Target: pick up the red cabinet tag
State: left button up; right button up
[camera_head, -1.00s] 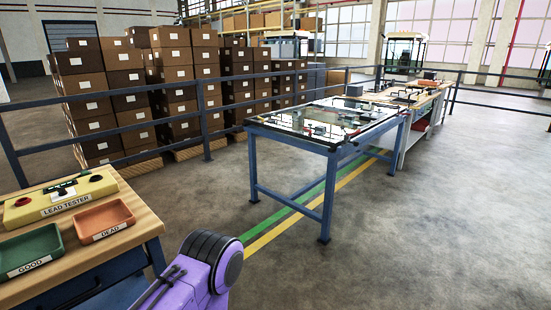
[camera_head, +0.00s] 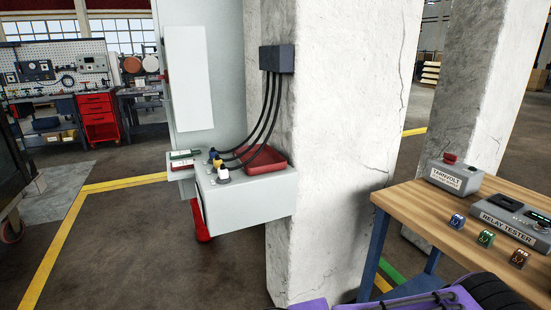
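No thing in the head view can be made out for certain as the red cabinet tag. Two small flat cards lie on a little ledge at the left of a grey wall box (camera_head: 250,200). One card (camera_head: 184,154) has a dark green edge. The card in front of it (camera_head: 182,166) shows some red, but it is too small to read. Neither gripper is in view; only a purple link of my own arm shows at the bottom right.
A red tray (camera_head: 264,161) and cable plugs (camera_head: 220,168) sit on the box beside a white pillar (camera_head: 345,150). A wooden bench (camera_head: 440,232) with a relay tester (camera_head: 512,222) stands at the right. The floor at left front is clear.

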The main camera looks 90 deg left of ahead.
aim_at(187, 164)
jog(key=u, duration=2.9)
